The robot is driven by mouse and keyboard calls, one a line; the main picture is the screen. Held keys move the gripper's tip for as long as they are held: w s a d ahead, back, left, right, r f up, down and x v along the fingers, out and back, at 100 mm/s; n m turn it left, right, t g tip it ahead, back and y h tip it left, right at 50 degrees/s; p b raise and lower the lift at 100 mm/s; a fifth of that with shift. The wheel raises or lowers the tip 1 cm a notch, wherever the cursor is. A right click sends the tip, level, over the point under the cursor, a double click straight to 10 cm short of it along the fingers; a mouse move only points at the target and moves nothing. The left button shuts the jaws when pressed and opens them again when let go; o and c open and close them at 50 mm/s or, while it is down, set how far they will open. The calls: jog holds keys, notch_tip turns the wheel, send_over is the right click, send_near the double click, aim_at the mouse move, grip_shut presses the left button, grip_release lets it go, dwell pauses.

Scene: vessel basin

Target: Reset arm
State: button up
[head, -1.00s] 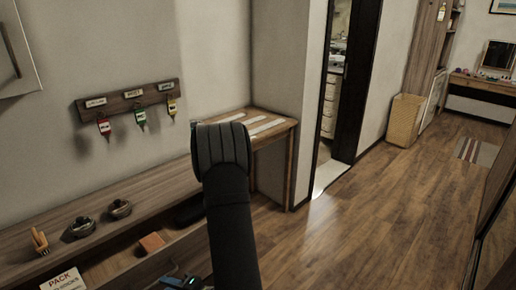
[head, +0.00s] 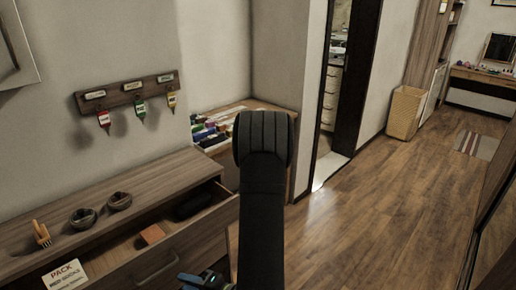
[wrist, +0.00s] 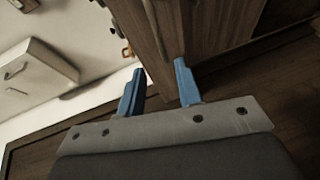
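My arm rises in front of the dresser in the head view. My gripper (wrist: 155,85) shows in the wrist view with two blue fingers set apart and nothing between them. Part of it also shows low in the head view (head: 203,280), beside the dresser front. The wooden dresser (head: 165,165) stands at the left with a drawer (head: 170,262) pulled open. In the drawer lie an orange-brown block (head: 152,234) and a dark rounded item (head: 192,204).
A "PACK" sign (head: 66,276) is at lower left. Keys hang from a wall rack (head: 128,93). A side table (head: 240,108) holds colourful items.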

send_near(158, 273)
jog(key=shift+f+x, duration=0.1)
jog(key=shift+x, duration=2.55)
jog(key=shift+f+x, duration=0.15)
jog(key=shift+x, duration=2.55)
jog(key=shift+d, duration=0.15)
jog(key=v, duration=1.2)
jog(key=shift+v, duration=2.7)
jog(key=shift+x, duration=5.3)
